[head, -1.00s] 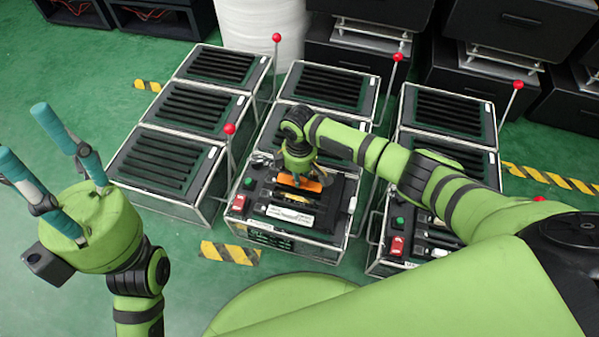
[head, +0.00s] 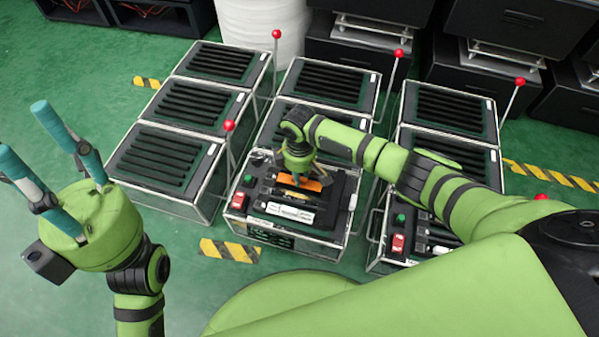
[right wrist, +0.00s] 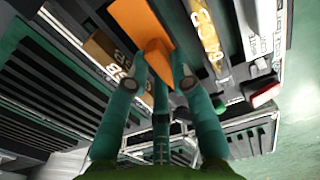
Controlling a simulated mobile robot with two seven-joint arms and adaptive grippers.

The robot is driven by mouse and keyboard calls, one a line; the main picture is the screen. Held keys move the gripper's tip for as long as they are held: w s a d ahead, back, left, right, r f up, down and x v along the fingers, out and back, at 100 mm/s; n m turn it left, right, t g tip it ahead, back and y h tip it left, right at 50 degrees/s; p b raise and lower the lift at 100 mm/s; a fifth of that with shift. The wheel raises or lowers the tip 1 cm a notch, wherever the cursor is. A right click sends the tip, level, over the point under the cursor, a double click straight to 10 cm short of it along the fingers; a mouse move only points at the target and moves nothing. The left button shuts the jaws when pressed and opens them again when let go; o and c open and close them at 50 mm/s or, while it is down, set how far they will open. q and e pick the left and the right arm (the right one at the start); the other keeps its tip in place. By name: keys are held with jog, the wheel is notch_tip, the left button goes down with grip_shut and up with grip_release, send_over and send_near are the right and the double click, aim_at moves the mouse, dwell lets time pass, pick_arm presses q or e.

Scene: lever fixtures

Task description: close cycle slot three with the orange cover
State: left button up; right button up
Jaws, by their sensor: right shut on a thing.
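The orange cover (head: 314,186) is over the slotted top of the front middle fixture (head: 262,226). It also shows in the right wrist view (right wrist: 143,25), level with the slot rows. My right gripper (head: 299,177) reaches it from above and is shut on it; in the right wrist view the fingers (right wrist: 157,72) close around its near end. Whether the cover touches the slot below is hard to tell. My left gripper (head: 24,128) is open and empty, raised at the left, away from the fixtures.
Black slotted units stand in three columns, with red-knobbed levers (head: 229,126) beside them. The front middle fixture has a red switch (head: 240,201) and a green button (head: 248,179). A similar fixture with a red switch (head: 398,243) stands to the right.

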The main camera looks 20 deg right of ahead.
jog(key=shift+f, duration=0.5)
jog(key=o, duration=0.9)
jog(key=shift+r, duration=0.1)
notch_tip(320, 180, up, 12)
jog(key=shift+a, duration=0.1)
